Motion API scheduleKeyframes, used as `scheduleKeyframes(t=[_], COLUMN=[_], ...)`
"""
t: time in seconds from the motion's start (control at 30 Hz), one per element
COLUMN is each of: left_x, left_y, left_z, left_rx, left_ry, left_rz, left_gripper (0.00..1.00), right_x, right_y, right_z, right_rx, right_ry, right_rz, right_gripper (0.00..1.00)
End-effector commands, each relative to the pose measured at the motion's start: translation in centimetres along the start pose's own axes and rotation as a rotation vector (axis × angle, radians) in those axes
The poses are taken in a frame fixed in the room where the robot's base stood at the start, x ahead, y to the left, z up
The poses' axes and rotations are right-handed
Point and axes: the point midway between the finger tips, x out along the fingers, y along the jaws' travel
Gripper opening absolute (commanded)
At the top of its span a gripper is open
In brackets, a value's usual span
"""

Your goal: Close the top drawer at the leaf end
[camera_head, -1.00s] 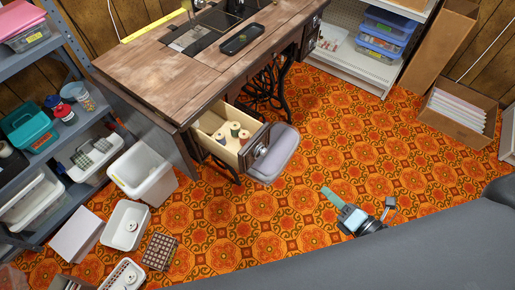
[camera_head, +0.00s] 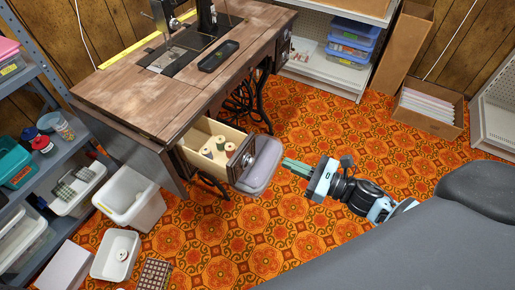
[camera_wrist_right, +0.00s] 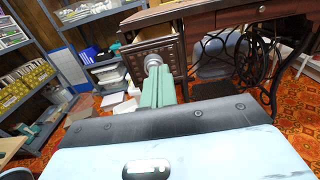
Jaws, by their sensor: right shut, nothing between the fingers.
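The top drawer (camera_head: 242,160) at the leaf end of the wooden sewing table (camera_head: 130,85) is pulled out. Thread spools (camera_head: 214,148) stand inside it. Its dark carved front and round knob (camera_wrist_right: 152,59) show in the right wrist view, straight ahead of the fingers. My right gripper (camera_head: 290,167) is shut and empty, its green fingers pointing left toward the drawer front, with a gap in the head view. In the right wrist view the fingers (camera_wrist_right: 158,88) line up just below the knob; touching is hard to judge there. My left gripper is out of view.
A grey stool seat (camera_head: 263,165) sits beside the drawer front, between it and my right gripper. A white bin (camera_head: 130,195) and a grey shelf (camera_head: 60,160) stand left. Patterned orange floor (camera_head: 300,125) is free behind my right gripper.

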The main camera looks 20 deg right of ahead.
Motion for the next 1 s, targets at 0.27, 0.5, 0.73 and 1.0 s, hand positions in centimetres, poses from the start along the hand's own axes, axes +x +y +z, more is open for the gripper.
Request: scheduleKeyframes(t=[0.27, 0.5, 0.73, 1.0], left_x=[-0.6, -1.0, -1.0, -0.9], left_y=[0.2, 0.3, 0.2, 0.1], left_z=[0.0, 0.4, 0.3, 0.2], left_rx=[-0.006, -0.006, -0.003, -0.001], left_ry=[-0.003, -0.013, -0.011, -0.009], left_rz=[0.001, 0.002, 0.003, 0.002], left_gripper=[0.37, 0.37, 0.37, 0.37], right_x=[5.2, 8.8, 10.4, 10.5], right_y=[-0.1, 0.0, 0.0, 0.0], right_z=[0.2, 0.1, 0.0, 0.0], right_rx=[0.0, 0.002, 0.001, 0.002], right_ry=[-0.003, -0.001, 0.0, 0.001], right_rz=[-0.001, -0.001, -0.001, -0.001], right_gripper=[0.0, 0.0, 0.0, 0.0])
